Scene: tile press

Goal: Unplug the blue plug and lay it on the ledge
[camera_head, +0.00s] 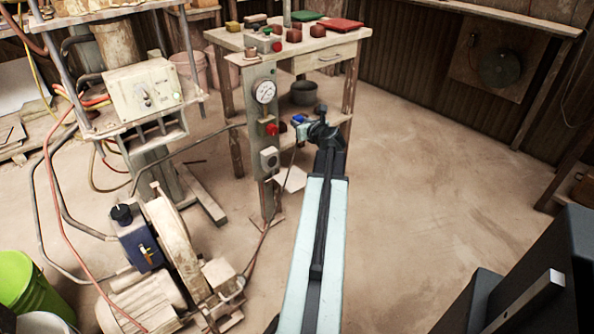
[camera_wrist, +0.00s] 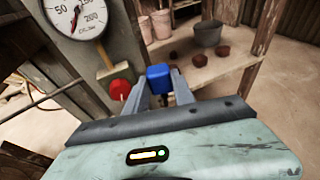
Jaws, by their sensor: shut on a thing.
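My gripper (camera_wrist: 160,84) is shut on the blue plug (camera_wrist: 158,78), which sits between its fingertips in the wrist view. In the head view the blue plug (camera_head: 298,119) shows at the far end of my arm, to the right of the grey post (camera_head: 262,195). A dark cord hangs below it toward the floor. A round grey socket (camera_head: 269,158) is on the post, lower than the plug and apart from it in the picture. I cannot tell which surface is the ledge.
The post carries a dial gauge (camera_head: 264,91) and a red knob (camera_wrist: 120,89), close left of my gripper. A wooden workbench shelf (camera_wrist: 214,68) behind holds a grey bucket (camera_wrist: 207,33) and brown lumps. A motor unit stands at lower left. The right floor is clear.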

